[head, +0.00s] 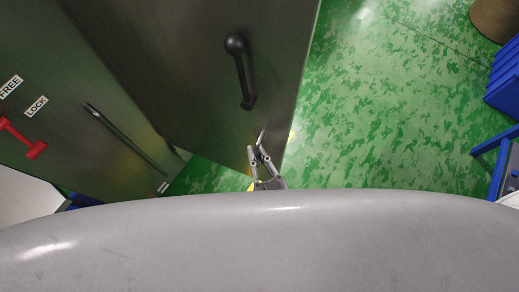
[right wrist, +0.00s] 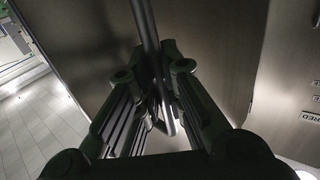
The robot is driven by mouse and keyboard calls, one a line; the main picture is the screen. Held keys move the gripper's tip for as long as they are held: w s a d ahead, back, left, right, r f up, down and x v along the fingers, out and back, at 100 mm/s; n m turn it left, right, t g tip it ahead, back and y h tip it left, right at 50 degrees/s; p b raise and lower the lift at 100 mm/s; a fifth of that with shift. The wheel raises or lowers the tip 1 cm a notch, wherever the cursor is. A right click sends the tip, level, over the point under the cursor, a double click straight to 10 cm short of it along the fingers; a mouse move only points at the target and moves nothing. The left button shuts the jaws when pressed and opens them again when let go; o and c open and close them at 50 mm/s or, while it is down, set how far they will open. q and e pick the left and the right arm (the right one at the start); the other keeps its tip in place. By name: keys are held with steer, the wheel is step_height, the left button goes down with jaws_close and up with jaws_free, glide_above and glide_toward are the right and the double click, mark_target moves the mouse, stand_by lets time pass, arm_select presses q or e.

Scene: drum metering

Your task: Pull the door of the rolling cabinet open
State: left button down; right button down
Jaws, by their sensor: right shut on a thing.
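The cabinet door (head: 185,65) is a large dark metal panel in the upper middle of the head view. It carries a black handle (head: 241,72) with a round knob at its upper end. My right gripper (head: 258,148) is at the panel's lower corner. In the right wrist view, my right gripper (right wrist: 155,105) is shut on a thin metal bar handle (right wrist: 146,25), which runs down between the fingers in front of a metal panel (right wrist: 215,45). The fingers hide part of the bar. My left gripper is not in view.
Another metal panel (head: 60,110) at left has a long bar (head: 125,137), a red lever (head: 22,138) and FREE and LOCK labels. Blue crates (head: 505,80) and a brown round thing (head: 497,18) stand at right. The green floor (head: 390,110) between is clear.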

steer(key=c, duration=1.5)
jaws_free()
steer(key=shift+s, duration=0.15)
steer(key=v, duration=1.1)
steer(key=shift+s+d, duration=0.15)
steer(key=shift+s, duration=0.25)
